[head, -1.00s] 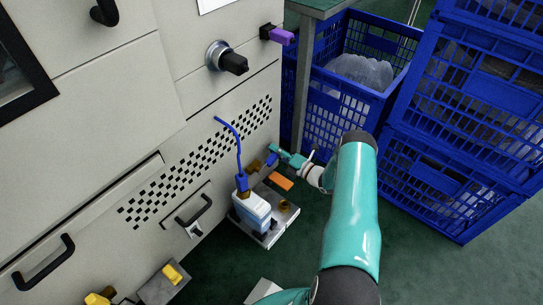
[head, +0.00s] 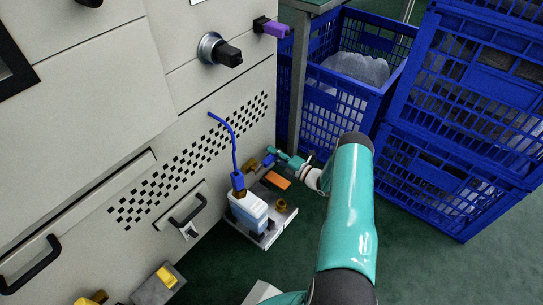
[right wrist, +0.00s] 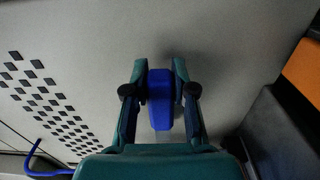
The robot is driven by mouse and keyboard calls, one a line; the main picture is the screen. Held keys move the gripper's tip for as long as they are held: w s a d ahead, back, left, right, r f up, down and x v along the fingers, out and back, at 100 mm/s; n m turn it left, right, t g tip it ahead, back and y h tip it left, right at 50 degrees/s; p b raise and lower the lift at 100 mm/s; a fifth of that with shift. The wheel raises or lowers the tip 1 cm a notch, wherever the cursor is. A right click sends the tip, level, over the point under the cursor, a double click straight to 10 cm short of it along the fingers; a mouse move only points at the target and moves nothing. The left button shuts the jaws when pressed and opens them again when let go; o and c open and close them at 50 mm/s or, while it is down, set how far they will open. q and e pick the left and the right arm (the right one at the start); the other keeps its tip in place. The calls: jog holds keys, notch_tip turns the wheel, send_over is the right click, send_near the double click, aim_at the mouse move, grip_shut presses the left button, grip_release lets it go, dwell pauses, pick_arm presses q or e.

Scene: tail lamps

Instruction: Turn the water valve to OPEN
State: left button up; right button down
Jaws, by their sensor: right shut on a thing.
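The water valve shows as a brass body (head: 253,166) low on the machine's pale panel, with a blue lever (head: 268,160) at its right. In the right wrist view the blue lever (right wrist: 160,99) stands between the two dark fingers. My right gripper (head: 273,156) is shut on this lever, reaching in from the right; its fingers also show in the right wrist view (right wrist: 160,92). The valve body is hidden in the wrist view, and no OPEN mark can be read. My left gripper is not in view.
A tray (head: 268,238) with a white-blue bottle (head: 247,213) stands just below the valve; a blue tube (head: 233,145) rises from the bottle. An orange piece (head: 278,180) lies near the gripper. Blue crates (head: 455,110) stand at right. Green floor (head: 415,265) is clear in front.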

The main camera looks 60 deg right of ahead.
jog(key=c, duration=0.9)
grip_release()
jog(key=shift+s+f, duration=0.3)
jog(key=shift+s, duration=0.05)
jog(key=shift+r, duration=0.1)
jog(key=shift+w, duration=0.1)
jog(key=shift+d, duration=0.1)
jog(key=s, duration=0.8)
jog(key=s+a, duration=0.1)
jog(key=s, duration=0.3)
